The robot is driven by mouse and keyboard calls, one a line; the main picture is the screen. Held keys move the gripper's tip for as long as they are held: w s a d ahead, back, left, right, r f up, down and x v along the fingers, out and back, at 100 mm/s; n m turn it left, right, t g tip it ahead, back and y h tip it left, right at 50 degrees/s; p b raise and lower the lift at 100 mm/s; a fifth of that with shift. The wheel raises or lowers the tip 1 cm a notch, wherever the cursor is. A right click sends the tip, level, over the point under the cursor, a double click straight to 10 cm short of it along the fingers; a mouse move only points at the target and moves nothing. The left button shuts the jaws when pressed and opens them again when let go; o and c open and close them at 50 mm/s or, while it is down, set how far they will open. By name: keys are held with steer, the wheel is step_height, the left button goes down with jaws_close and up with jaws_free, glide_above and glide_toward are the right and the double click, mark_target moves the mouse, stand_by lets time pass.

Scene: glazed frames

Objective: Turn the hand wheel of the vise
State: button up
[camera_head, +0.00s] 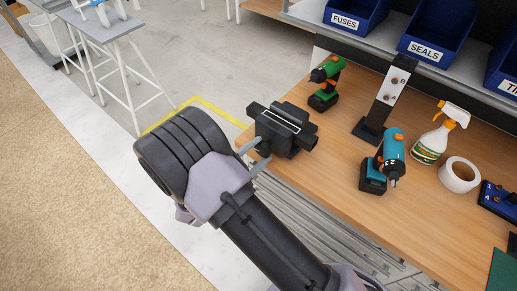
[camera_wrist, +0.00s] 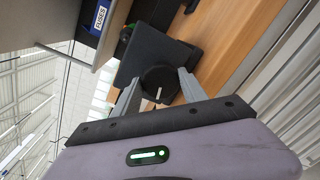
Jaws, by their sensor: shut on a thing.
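The dark vise (camera_head: 284,128) sits at the left edge of the wooden workbench. Its round black hand wheel (camera_wrist: 157,79) faces my wrist camera and carries a white mark that points roughly along the camera's vertical. My gripper (camera_wrist: 160,84) has one grey finger on each side of the wheel and is shut on it. In the head view my gripper (camera_head: 263,151) reaches the near side of the vise, and the fingers and my wrist hide most of the wheel. The vise body (camera_wrist: 160,50) fills the space behind the wheel in the wrist view.
On the workbench (camera_head: 330,160) stand a green drill (camera_head: 327,80), a dark post with a light panel (camera_head: 388,98), a teal drill (camera_head: 384,160), a spray bottle (camera_head: 436,138) and a white roll (camera_head: 460,176). Blue bins (camera_head: 437,32) line the shelf behind. A stool (camera_head: 106,30) stands upper left.

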steer(key=n+p, duration=0.1)
steer(key=n, duration=0.3)
steer(key=shift+w+r+h+p, duration=0.1)
steer(key=shift+h+p, duration=0.2)
steer(key=shift+p, duration=0.1)
steer(key=shift+n, duration=0.5)
steer(key=o, duration=1.1)
steer(key=shift+c, duration=0.2)
steer(key=o, duration=0.3)
steer(key=shift+w+d, duration=0.1)
steer(key=p+v, duration=0.2)
steer(key=v, duration=1.5)
steer(key=shift+s+a, duration=0.2)
steer(key=shift+a, duration=0.05)
